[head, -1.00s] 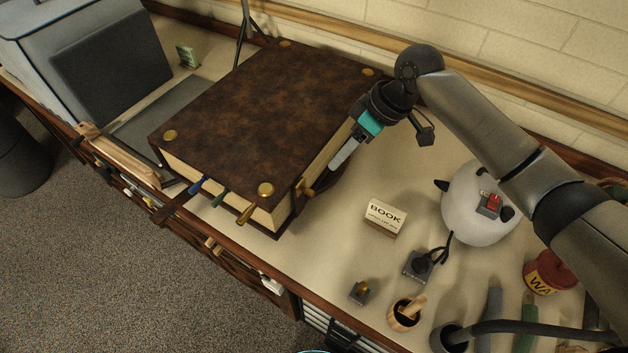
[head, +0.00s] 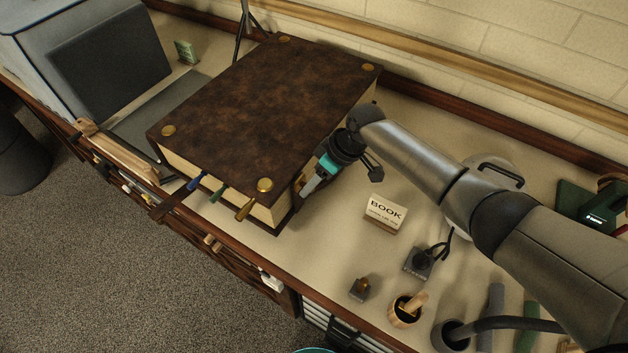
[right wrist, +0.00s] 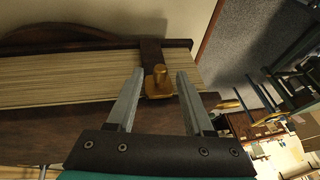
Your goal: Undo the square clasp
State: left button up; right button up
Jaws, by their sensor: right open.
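A thick brown leather book (head: 270,110) with brass corner studs lies on the bench. In the right wrist view its page edges (right wrist: 60,88) run across, and a dark strap (right wrist: 151,52) crosses them to a square brass clasp (right wrist: 159,88) with a round knob. My right gripper (head: 306,192) is at the book's right side, close to its near corner. In the right wrist view the gripper (right wrist: 158,82) is open, with one finger on each side of the clasp. I cannot tell whether the fingers touch it. In the head view the gripper mostly hides the clasp. My left gripper is not in view.
A small BOOK sign (head: 385,213) stands right of the book. A grey stand (head: 418,262), a small block (head: 360,288) and a wooden cup (head: 404,312) stand along the front. Ribbon-like markers (head: 244,210) stick out of the book's front. Bench between the book and sign is clear.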

grip_shut()
dwell(0.4)
dwell(1.0)
